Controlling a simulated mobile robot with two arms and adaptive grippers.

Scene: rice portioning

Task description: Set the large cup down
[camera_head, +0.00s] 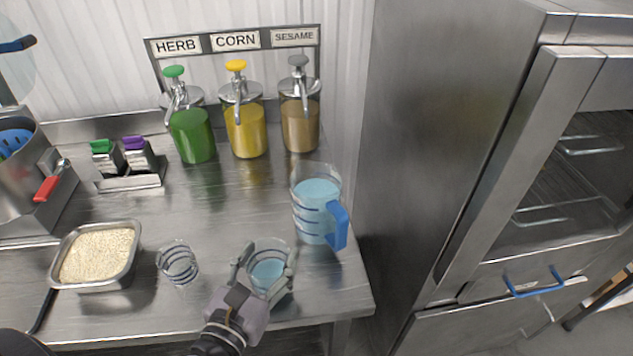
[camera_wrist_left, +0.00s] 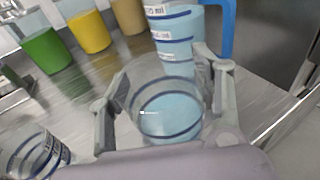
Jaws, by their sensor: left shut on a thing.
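The large cup (camera_head: 268,270) is clear with dark rings and holds pale blue liquid. My left gripper (camera_head: 264,262) is shut around its sides, near the front right of the steel counter. In the left wrist view the cup (camera_wrist_left: 168,112) stands between the two fingers of the gripper (camera_wrist_left: 163,100), and its liquid looks level. I cannot tell whether its base touches the counter. A smaller empty clear cup (camera_head: 179,264) with dark rings stands to its left; it also shows in the left wrist view (camera_wrist_left: 38,158). My right gripper is not in view.
A blue-handled pitcher (camera_head: 312,208) of blue liquid stands just behind the large cup. Green (camera_head: 193,137), yellow (camera_head: 245,130) and brown (camera_head: 299,125) pump dispensers line the back. A grain tray (camera_head: 136,262) is at left. The counter's middle (camera_head: 225,205) is clear.

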